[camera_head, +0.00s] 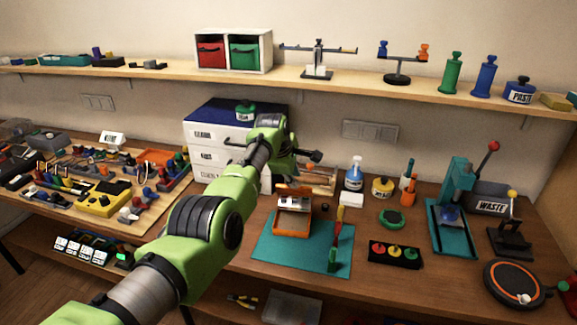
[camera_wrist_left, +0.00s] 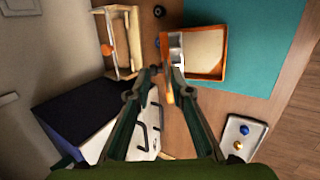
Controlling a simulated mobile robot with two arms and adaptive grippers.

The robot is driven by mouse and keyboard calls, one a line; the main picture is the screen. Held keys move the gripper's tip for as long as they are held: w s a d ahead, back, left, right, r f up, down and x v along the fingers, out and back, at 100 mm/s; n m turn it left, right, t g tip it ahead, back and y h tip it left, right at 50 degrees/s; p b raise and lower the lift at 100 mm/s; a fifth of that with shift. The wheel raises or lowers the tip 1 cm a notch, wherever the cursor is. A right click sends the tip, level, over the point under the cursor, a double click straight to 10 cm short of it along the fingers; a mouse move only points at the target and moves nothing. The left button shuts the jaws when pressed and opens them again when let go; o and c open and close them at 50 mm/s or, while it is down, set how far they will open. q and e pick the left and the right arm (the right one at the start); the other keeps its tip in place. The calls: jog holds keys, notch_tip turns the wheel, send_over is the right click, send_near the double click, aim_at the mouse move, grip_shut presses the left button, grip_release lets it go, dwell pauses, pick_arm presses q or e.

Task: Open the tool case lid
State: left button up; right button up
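The tool case is the small orange box (camera_head: 293,220) on the teal mat, near the middle of the head view. Its lid (camera_head: 295,188) looks raised at the back, steeply tilted. In the left wrist view the case (camera_wrist_left: 222,65) shows its pale, bare inside, with the lid's grey and orange edge (camera_wrist_left: 173,52) along its left side. My left gripper (camera_head: 312,157) is above and behind the case. In the wrist view its fingertips (camera_wrist_left: 164,74) are apart, with an orange part of the lid close to the right finger; contact is unclear. My right gripper is not in view.
A white drawer unit with a dark blue top (camera_head: 225,110) stands behind my left arm. A screwdriver-like tool (camera_head: 335,245) stands on the mat (camera_head: 275,255) right of the case. A wooden rack (camera_wrist_left: 118,45) is near the gripper. Bottles and a teal press (camera_head: 455,215) stand right.

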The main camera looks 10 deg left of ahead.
pick_arm(q)
jog(key=v, duration=1.1)
jog(key=shift+s+r, duration=0.25)
jog(key=shift+r, duration=0.05)
